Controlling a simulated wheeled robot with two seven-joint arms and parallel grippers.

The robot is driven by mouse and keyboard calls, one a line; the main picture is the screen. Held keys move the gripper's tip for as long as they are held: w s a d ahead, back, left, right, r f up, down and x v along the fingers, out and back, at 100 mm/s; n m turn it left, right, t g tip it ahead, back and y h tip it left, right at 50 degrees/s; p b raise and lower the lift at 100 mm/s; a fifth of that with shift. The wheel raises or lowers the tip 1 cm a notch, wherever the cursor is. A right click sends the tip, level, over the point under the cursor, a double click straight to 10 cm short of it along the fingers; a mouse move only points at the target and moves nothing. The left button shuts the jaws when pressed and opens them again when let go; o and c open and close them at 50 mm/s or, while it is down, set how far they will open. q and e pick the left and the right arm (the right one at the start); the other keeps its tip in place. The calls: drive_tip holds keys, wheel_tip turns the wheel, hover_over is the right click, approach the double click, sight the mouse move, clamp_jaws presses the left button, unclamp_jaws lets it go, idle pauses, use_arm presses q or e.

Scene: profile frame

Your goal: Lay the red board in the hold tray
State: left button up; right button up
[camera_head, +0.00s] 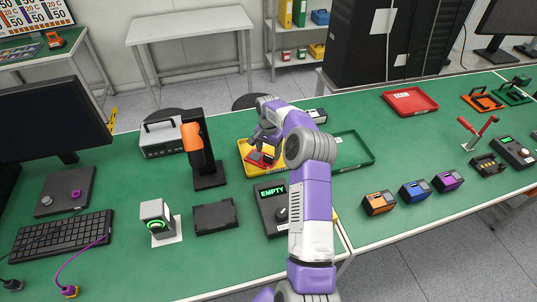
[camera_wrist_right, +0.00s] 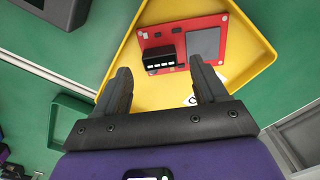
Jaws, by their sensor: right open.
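The red board (camera_head: 262,157) lies in the yellow tray (camera_head: 244,147), partly hidden by my right arm. In the right wrist view the board (camera_wrist_right: 177,38) shows a black block and a grey patch, and sits inside the rim of the yellow tray (camera_wrist_right: 121,47). My right gripper (camera_head: 266,140) is at the tray, over the board. In the wrist view its two fingers (camera_wrist_right: 161,78) are spread with nothing between them. The right fingertip overlaps the board's edge in the picture; I cannot tell whether it touches. No label readable as "hold" shows. My left gripper is not in view.
A green tray (camera_head: 371,161) stands right of my right arm, and an empty red tray (camera_head: 410,101) further back. A device reading "EMPTY" (camera_head: 272,210) is in front of the yellow tray. A black stand with an orange tool (camera_head: 194,145) stands to its left.

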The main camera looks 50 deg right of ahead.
sight(268, 157)
wheel_tip(268, 157, up, 9)
drive_tip(key=shift+p, duration=0.4)
drive_tip(key=shift+r, duration=0.1)
